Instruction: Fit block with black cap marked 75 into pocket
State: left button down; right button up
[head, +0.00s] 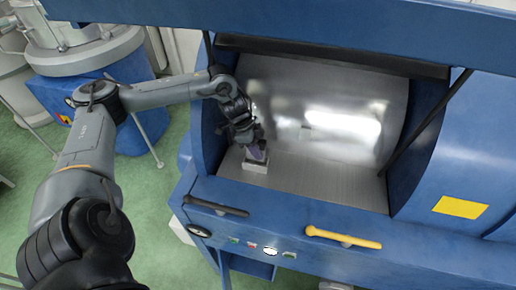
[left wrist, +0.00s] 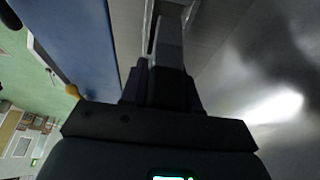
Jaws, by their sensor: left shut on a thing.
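My left gripper (head: 257,153) reaches into the open bay of the blue machine and points down. It is shut on a block, mostly hidden by the fingers in the head view. In the left wrist view the dark fingers (left wrist: 160,88) show with a grey piece, which looks like the block (left wrist: 170,42), beyond them. A pale metal holder (head: 255,167), apparently with the pocket, sits on the bay floor right below the gripper. I cannot tell how far the block is inside it. No black cap or number 75 is readable. My right gripper is not in view.
The blue machine (head: 300,222) has a front ledge with a yellow handle (head: 342,237), a black handle (head: 216,208) and small buttons. Shiny metal lines the bay (head: 330,185), clear to the right of the holder. A dark strut (head: 430,122) slants across the bay's right side.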

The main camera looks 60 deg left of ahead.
pick_arm(q)
jog(key=shift+f, duration=0.3)
jog(key=shift+f+b, duration=0.7)
jog(key=shift+f, duration=0.55)
jog(key=c, duration=0.8)
grip_release()
jog(key=shift+c, duration=0.2)
jog(key=shift+o, duration=0.4)
